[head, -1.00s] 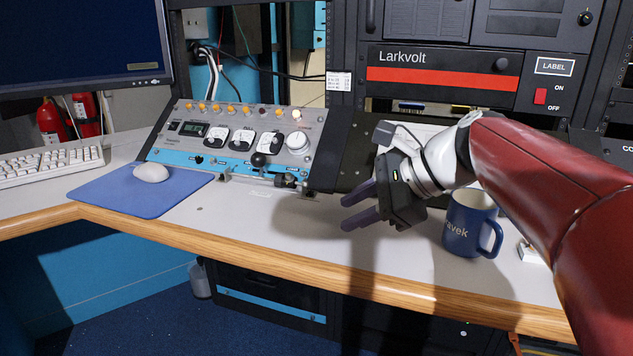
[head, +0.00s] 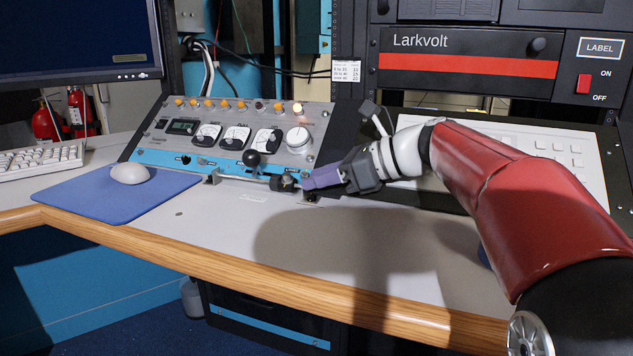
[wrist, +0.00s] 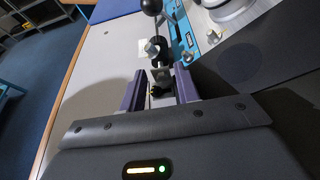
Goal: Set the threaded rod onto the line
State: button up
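A thin metal rod (head: 243,180) runs level along the front foot of the console, between two small brackets. A dark knurled piece (head: 284,183) sits near its right end; I take this to be the threaded rod. I cannot make out the line.
The console panel (head: 225,140) with dials and lamps rises just behind the rod. A black-ball lever (head: 252,158) stands above it. A blue mouse mat (head: 115,195) lies to the left. The desk front (head: 230,228) is clear. A blue mug is mostly hidden behind my arm.

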jog(key=shift+w+a+f, duration=0.15)
jog(key=shift+a+f, duration=0.05)
jog(key=shift+a, duration=0.3)
jog(key=shift+c, duration=0.3)
grip_shut()
jog(key=shift+r, duration=0.1)
jog(key=shift+s+p, duration=0.25)
jog(key=shift+p, duration=0.55)
jog(key=shift+o, duration=0.3)
grip_release()
